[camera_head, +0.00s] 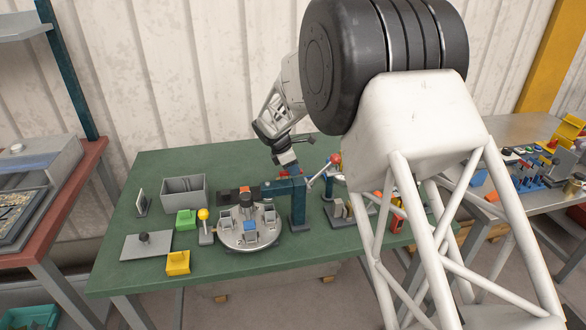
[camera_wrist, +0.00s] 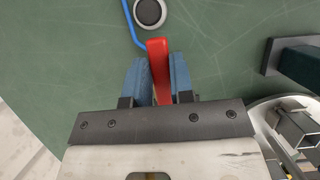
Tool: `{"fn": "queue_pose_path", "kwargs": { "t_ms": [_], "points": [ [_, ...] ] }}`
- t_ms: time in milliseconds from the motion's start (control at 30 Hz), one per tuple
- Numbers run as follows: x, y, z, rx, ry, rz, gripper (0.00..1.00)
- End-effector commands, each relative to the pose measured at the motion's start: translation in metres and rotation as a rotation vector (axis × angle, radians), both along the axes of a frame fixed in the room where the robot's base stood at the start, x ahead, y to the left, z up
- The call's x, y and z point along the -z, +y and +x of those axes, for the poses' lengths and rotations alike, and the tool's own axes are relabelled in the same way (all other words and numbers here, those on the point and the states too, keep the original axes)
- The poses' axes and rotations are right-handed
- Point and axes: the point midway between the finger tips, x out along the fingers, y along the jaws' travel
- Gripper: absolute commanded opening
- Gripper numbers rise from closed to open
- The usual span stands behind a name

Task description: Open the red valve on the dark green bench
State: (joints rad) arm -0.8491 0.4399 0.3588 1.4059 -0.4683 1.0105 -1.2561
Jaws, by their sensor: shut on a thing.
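The red valve handle (camera_wrist: 158,50) shows in the wrist view as a red bar standing between the two blue fingers of my gripper (camera_wrist: 158,76). The fingers are shut on it from both sides, and its end sticks out past the fingertips. A round grey cap (camera_wrist: 150,12) and a thin blue line lie just beyond the handle. In the head view my gripper (camera_head: 287,160) is low over the back of the dark green bench (camera_head: 155,172); the valve there is mostly hidden by the gripper and the blue arm of a fixture.
A blue post fixture (camera_head: 299,205) and a round turntable (camera_head: 248,238) stand in front of my gripper. A red-balled lever (camera_head: 335,159) is to its right. A grey bin (camera_head: 184,190), green block (camera_head: 187,217) and yellow block (camera_head: 178,262) lie left. The bench's back left is clear.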

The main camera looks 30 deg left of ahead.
Motion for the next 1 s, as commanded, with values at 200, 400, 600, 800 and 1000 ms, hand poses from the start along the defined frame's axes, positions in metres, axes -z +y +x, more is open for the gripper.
{"fn": "queue_pose_path", "kwargs": {
  "t_ms": [200,400,600,800,1000],
  "points": [
    [-0.001,0.001,0.001,-0.002,-0.002,0.002,0.25],
    [-0.001,0.001,0.000,-0.001,-0.001,0.001,0.47],
    [-0.001,0.001,0.000,0.000,-0.002,0.002,0.47],
    [-0.006,0.002,-0.001,0.000,-0.002,0.002,0.47],
    [-0.024,0.008,-0.007,-0.001,-0.002,0.004,0.47]
  ]
}}
